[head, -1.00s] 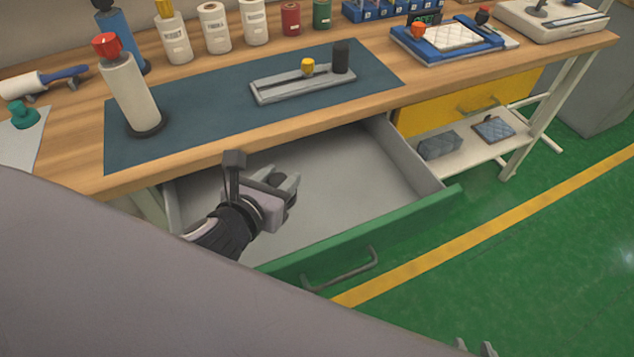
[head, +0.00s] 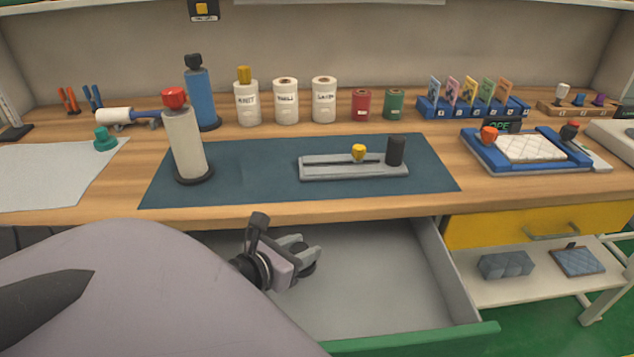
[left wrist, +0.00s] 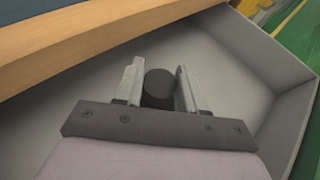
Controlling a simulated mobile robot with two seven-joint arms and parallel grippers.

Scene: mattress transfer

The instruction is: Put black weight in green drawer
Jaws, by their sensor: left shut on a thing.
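The green drawer (head: 420,340) is pulled open below the tabletop, with a bare grey floor and grey side walls. My left gripper (head: 306,255) is inside the drawer's opening, toward its left side. It is shut on a dark round piece, the black weight (left wrist: 158,88), which shows between the two fingers in the left wrist view. The drawer's interior (left wrist: 225,85) surrounds it there. I cannot tell whether the weight touches the drawer floor. My right gripper is not in view.
The wooden table edge (head: 330,212) overhangs the drawer's back. On the blue mat (head: 250,190) stand a grey slotted fixture (head: 340,172) with a black cylinder (head: 395,150), and a white red-topped roller (head: 185,145). A yellow drawer (head: 490,228) is at the right.

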